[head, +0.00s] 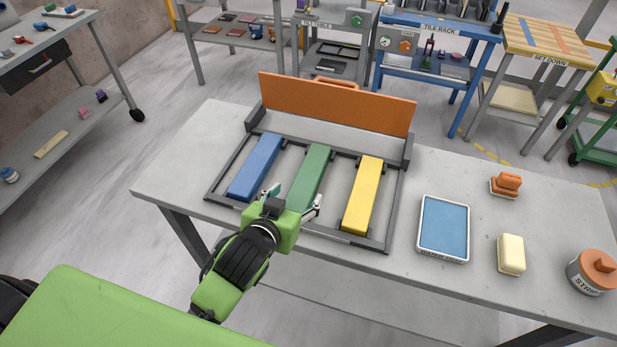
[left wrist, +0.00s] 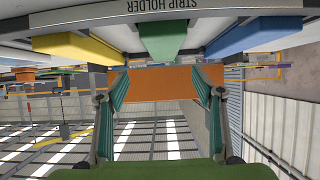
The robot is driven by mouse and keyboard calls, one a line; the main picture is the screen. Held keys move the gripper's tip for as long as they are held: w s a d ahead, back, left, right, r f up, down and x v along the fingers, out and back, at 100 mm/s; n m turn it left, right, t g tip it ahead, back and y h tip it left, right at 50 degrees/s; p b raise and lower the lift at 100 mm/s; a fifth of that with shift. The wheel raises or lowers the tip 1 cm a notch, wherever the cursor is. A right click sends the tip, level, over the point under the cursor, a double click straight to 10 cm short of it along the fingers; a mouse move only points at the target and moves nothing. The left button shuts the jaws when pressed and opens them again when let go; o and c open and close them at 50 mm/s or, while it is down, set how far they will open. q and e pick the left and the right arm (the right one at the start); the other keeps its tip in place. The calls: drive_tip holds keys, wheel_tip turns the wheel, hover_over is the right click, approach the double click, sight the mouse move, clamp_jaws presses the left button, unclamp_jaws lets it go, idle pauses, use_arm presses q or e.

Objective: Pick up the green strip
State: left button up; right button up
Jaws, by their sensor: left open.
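The green strip (head: 312,172) lies in a dark frame, the strip holder (head: 394,215), between a blue strip (head: 256,165) and a yellow strip (head: 362,196). My left gripper (head: 294,198) is open at the near end of the green strip, its fingers spread to either side of it. In the left wrist view the green strip's end (left wrist: 162,36) shows at the top centre, beyond the open fingers (left wrist: 160,92). Nothing is between the fingers. Whether a finger touches the strip I cannot tell. My right gripper is in neither view.
An orange board (head: 338,102) stands upright along the holder's back. On the slab table to the right are a water tray (head: 443,228), an orange-brown block (head: 506,185), a cream block (head: 511,255) and an orange-lidded tub (head: 592,272). The slab left of the holder is clear.

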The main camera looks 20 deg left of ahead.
sight(308, 176)
use_arm(q)
drive_tip(key=x, duration=0.7)
drive_tip(key=shift+w+f+p, duration=0.1)
drive_tip(key=shift+w+p, duration=0.3)
drive_tip(key=shift+w+f, duration=0.15)
drive_tip(key=shift+w, duration=0.4)
drive_tip(key=x, duration=0.1)
drive_tip(key=p+x, duration=0.1)
drive_tip(key=x, duration=0.1)
drive_tip(key=shift+w+a+f, duration=0.1)
drive_tip(key=shift+a, duration=0.25)
drive_tip(key=shift+w+f, duration=0.35)
drive_tip(key=shift+w, duration=0.2)
drive_tip(key=c, duration=1.5)
drive_tip(key=shift+r, duration=0.1)
